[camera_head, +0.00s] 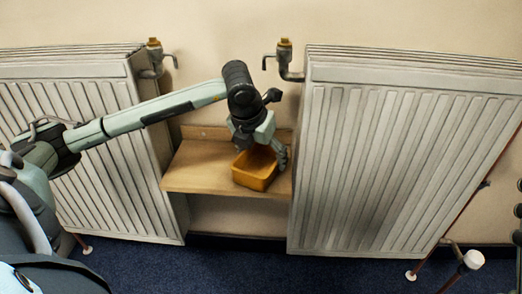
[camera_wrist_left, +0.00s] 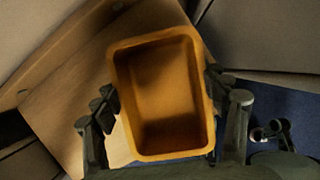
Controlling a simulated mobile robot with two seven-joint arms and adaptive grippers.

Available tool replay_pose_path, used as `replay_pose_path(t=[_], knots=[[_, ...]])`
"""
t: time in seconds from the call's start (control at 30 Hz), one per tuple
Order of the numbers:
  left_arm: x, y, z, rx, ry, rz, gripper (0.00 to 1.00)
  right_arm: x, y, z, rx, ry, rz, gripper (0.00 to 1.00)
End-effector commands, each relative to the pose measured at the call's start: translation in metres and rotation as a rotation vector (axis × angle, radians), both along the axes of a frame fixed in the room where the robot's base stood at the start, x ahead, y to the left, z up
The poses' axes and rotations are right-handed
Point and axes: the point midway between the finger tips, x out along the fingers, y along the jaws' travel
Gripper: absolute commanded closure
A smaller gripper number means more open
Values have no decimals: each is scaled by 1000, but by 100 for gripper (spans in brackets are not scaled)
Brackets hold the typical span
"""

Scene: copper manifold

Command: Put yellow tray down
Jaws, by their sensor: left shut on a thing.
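The yellow tray (camera_head: 256,169) is an open rectangular box, orange-yellow, at the right part of a wooden shelf (camera_head: 205,172) between two radiators. My left gripper (camera_head: 267,148) is shut on the tray from above. In the left wrist view the tray (camera_wrist_left: 165,95) looks empty and sits between the two fingers of my gripper (camera_wrist_left: 165,110), one at each side. I cannot tell whether the tray's bottom touches the shelf or hangs a little above it. My right gripper is not in view.
A white radiator (camera_head: 385,160) stands close on the right of the shelf, and another radiator (camera_head: 110,150) on the left. Valves (camera_head: 285,62) stick out near their tops. The left part of the shelf is clear. The floor (camera_head: 200,262) is blue carpet.

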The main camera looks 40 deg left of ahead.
Motion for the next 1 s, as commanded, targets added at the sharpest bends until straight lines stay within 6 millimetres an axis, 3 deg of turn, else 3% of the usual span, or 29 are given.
replay_pose_path(t=[0.3, 0.33, 0.47, 0.83, 1.0], knots=[[0, 0, -2, 0, 0, 0, 56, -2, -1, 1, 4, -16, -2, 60], [0, 0, -1, 0, 0, 0, 23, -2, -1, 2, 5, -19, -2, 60], [0, 0, -1, 0, 0, 0, 7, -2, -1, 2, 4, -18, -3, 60], [0, 0, 1, 0, 0, 0, 6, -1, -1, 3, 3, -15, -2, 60], [-9, 0, 13, 3, 0, 0, 6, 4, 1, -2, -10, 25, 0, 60]])
